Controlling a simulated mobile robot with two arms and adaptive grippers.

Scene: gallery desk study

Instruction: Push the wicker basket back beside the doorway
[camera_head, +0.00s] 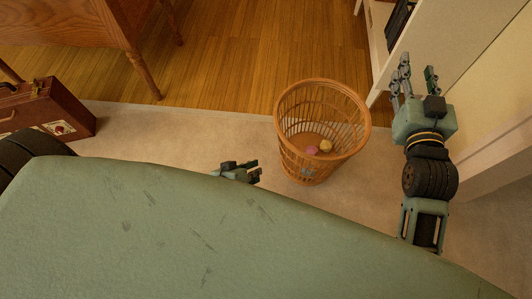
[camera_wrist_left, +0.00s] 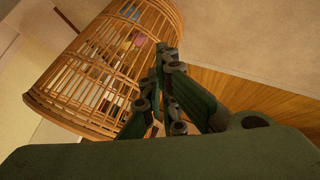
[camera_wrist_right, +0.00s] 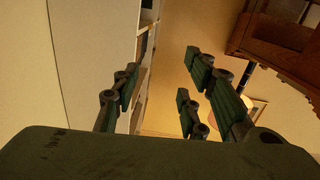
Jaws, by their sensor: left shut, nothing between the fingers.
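The wicker basket (camera_head: 300,158) stands upright on the pale floor, close to the edge of the wooden floor. A pink and a yellow item lie inside it. My left gripper (camera_head: 253,170) is shut and empty, low down to the left of the basket and partly hidden behind my green body. In the left wrist view the basket (camera_wrist_left: 90,85) fills the upper left, with the shut fingers (camera_wrist_left: 165,62) overlapping its edge; I cannot tell if they touch. My right gripper (camera_head: 417,80) is open and empty, raised to the right of the basket.
A white wall end (camera_head: 425,40) and shelf unit (camera_head: 377,45) stand behind and right of the basket. A wooden desk (camera_head: 90,25) is at the upper left. Wooden floor (camera_head: 235,70) behind the basket is clear.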

